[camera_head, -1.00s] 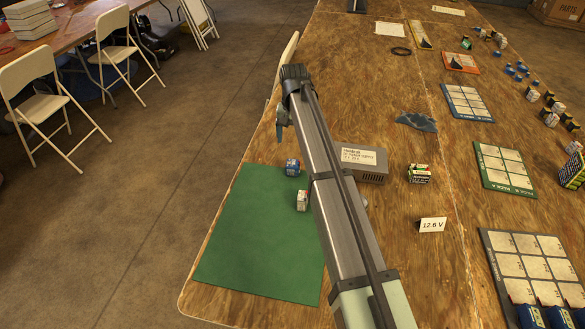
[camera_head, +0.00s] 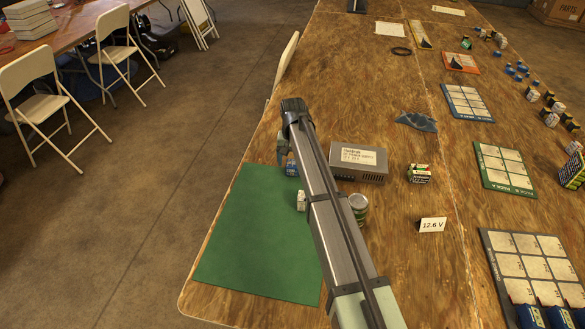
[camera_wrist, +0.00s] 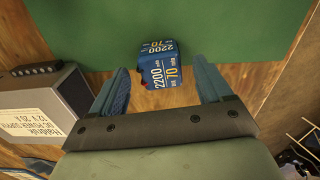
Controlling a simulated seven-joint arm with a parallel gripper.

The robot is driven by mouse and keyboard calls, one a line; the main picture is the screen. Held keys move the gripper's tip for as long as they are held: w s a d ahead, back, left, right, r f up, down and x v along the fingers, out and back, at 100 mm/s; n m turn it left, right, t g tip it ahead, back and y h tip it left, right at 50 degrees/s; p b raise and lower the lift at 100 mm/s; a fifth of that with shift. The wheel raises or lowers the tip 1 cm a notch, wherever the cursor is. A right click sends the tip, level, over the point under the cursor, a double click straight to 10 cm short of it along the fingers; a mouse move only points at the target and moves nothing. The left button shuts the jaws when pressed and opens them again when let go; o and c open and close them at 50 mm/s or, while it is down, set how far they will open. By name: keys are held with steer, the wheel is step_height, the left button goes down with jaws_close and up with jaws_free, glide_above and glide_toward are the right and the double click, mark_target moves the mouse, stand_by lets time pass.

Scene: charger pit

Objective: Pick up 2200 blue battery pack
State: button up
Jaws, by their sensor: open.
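The blue battery pack (camera_wrist: 157,66), marked 2200 and 70, stands at the edge of the green mat (camera_wrist: 200,22). In the wrist view it lies ahead of my open gripper (camera_wrist: 163,88), between the lines of the two blue fingers. The fingers look apart from it, and nothing is held. In the head view, the blue pack (camera_head: 291,170) is partly hidden beside my gripper (camera_head: 284,158), at the mat's far edge.
A grey power supply (camera_head: 358,163) stands right of my arm; it shows at left in the wrist view (camera_wrist: 45,105). A white pack (camera_head: 301,201) and a can (camera_head: 358,206) stand close to the arm. The green mat (camera_head: 250,240) is mostly clear.

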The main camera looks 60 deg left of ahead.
mark_target(292, 163)
steer(key=shift+a+f, duration=0.1)
steer(key=shift+f, duration=1.4)
steer(key=shift+c, duration=0.4)
steer(key=c, duration=1.1)
steer(key=shift+c, duration=0.2)
steer(key=shift+r, duration=0.2)
